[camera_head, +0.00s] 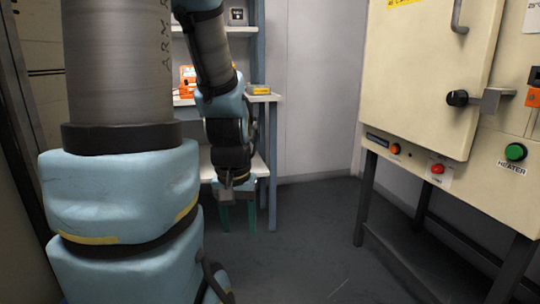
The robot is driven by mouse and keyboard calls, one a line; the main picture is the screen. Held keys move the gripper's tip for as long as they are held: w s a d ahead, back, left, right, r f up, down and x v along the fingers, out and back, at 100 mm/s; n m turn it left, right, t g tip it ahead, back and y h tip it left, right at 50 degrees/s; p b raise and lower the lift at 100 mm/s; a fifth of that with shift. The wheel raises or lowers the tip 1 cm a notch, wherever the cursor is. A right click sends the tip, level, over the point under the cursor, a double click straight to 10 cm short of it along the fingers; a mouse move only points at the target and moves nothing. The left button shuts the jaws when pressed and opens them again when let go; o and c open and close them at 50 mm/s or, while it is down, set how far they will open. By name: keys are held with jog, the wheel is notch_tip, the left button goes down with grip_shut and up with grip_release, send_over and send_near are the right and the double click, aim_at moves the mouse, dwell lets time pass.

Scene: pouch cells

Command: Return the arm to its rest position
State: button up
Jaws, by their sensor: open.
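My arm comes down through the left half of the head camera view, with large grey and light-blue links close to the camera. Its end hangs beyond them, pointing down. My gripper (237,224) is open, with its two green fingers apart and nothing seen between them. It hangs in front of the lower part of a blue-framed shelf rack (273,165), clear of the floor in the picture. I cannot tell its exact distance from the rack.
A cream oven-like cabinet (430,75) on dark legs stands at the right, its door handle sticking out. An orange device (187,76) and a yellow item (260,90) sit on the rack. Grey floor (315,240) between rack and cabinet is clear.

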notch_tip(320, 180, up, 32)
jog(key=p, duration=3)
